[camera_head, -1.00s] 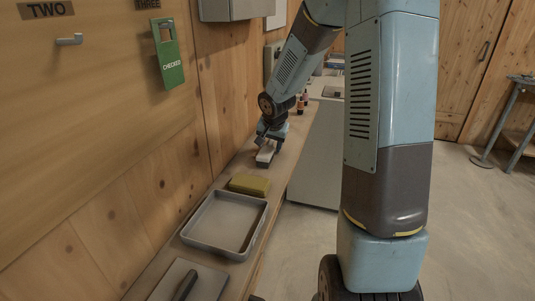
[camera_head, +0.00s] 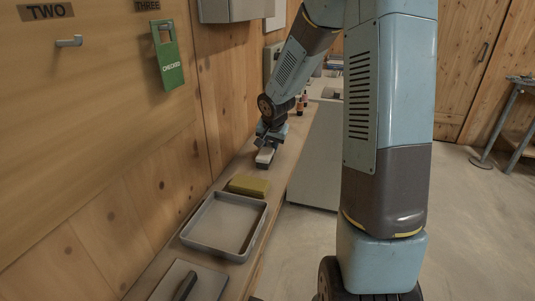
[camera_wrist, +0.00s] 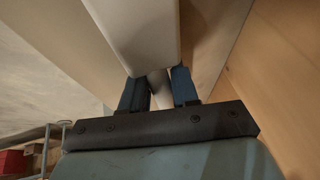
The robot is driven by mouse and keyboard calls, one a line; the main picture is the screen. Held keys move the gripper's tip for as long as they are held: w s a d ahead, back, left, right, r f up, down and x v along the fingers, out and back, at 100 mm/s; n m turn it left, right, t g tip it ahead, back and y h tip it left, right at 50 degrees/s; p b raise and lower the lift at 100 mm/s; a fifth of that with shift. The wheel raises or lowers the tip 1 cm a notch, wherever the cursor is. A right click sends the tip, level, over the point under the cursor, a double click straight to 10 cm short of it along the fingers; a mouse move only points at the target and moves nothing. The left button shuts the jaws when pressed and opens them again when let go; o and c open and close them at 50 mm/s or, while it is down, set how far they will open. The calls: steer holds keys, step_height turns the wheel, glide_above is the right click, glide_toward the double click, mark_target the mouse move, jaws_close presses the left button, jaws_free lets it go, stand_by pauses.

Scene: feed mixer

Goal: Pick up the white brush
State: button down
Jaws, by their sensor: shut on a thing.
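The white brush (camera_head: 265,155) is on the wooden shelf along the wall, beyond the yellow block. In the wrist view a pale body of the brush (camera_wrist: 140,35) reaches away from the jaws. My gripper (camera_head: 270,140) is over the brush from above. In the wrist view its two blue fingers (camera_wrist: 160,88) are shut on a pale rounded part between them, which looks like the brush's handle. I cannot tell whether the brush touches the shelf or is slightly raised.
A yellow block (camera_head: 248,186) and a grey tray (camera_head: 207,246) lie nearer on the shelf (camera_head: 285,165). A grey board with a dark handle (camera_head: 188,285) is nearest. Small bottles (camera_head: 301,103) stand beyond my gripper. A green tag (camera_head: 167,54) hangs on the wall.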

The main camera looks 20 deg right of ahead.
steer(key=shift+r, duration=0.1)
steer(key=shift+r, duration=0.25)
step_height(320, 180, up, 2)
steer(key=shift+r, duration=0.2)
steer(key=s+r, duration=1)
steer(key=s, duration=0.4)
steer(key=shift+a, duration=0.3)
